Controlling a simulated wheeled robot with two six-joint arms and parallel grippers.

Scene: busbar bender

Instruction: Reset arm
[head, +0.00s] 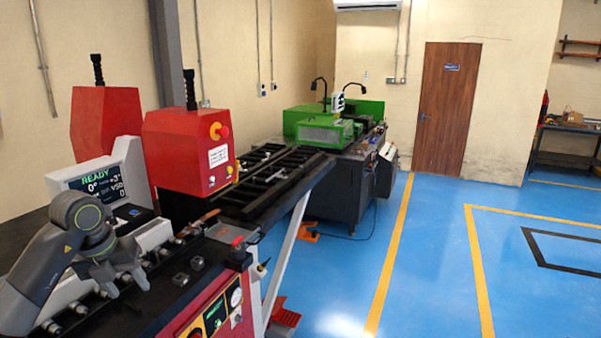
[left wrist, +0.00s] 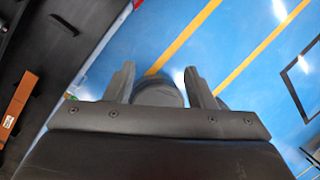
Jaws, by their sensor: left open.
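My left arm comes in from the left in the head view and is bent over the black bed of the red busbar bender (head: 186,148). Its left gripper (head: 123,282) is open, fingers apart, with nothing between them that I can see. In the left wrist view the two fingers of the left gripper (left wrist: 160,78) also stand apart. A dark rounded shape shows behind them, and I cannot tell what it is. The bender's screen (head: 103,188) reads READY. My right gripper is not in view.
A copper-coloured bar (head: 198,222) lies on the bender bed; a similar bar (left wrist: 18,106) shows in the left wrist view. A roller conveyor (head: 285,178) leads to a green machine (head: 322,132). The blue floor (head: 425,260) at right is clear.

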